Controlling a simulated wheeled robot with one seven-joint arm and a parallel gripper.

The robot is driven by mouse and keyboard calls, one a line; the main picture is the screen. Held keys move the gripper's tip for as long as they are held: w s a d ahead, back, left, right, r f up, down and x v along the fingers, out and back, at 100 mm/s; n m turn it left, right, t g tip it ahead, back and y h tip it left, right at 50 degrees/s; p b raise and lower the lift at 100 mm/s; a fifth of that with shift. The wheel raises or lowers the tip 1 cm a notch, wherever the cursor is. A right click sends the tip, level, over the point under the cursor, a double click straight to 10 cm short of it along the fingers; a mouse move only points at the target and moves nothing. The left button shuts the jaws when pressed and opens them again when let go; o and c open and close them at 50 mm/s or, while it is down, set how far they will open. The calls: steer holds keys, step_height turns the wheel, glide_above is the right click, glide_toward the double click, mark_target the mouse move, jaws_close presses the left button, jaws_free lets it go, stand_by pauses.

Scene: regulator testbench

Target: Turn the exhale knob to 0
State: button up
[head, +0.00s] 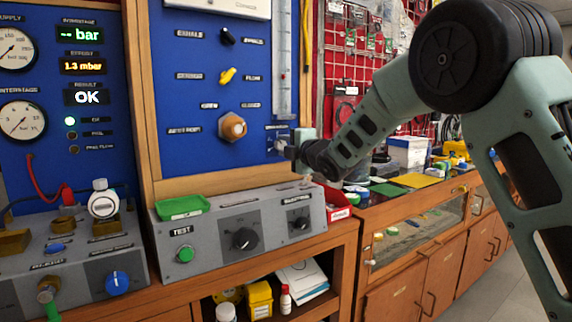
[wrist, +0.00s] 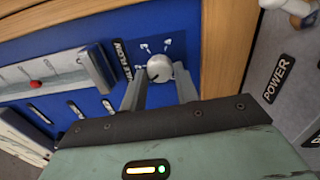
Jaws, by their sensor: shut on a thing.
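The exhale knob (wrist: 159,67) is a small round silver-grey knob on the blue panel in the wrist view. White scale marks sit around it, and a dark label, partly readable as "FLOW", is beside it. My gripper (wrist: 158,84) is shut on the knob, with one finger on each side. I cannot read clearly which mark the knob points to. In the head view, my gripper (head: 286,150) is at the lower right of the blue panel and hides most of the knob.
A black knob (head: 227,36), a yellow knob (head: 227,76) and a brass hex knob (head: 232,127) are left of my gripper. A grey control box (head: 215,238) with a green tray (head: 183,207) stands below. A wooden frame borders the panel.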

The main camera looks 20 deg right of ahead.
steer(key=n+b, duration=0.2)
steer(key=f+n+b, duration=0.1)
steer(key=b, duration=0.2)
steer(key=shift+n, duration=0.4)
steer(key=n+b, duration=0.4)
steer(key=b, duration=0.2)
steer(key=shift+r+n, duration=0.1)
steer(key=shift+n, duration=0.2)
steer(key=n+b, duration=0.4)
steer(key=b, duration=0.1)
steer(key=shift+r+n+b, duration=0.15)
steer(key=shift+n+b, duration=1.15)
steer(key=shift+n, duration=0.8)
steer(key=o, duration=1)
steer(key=shift+c, duration=0.2)
steer(key=shift+r, duration=0.1)
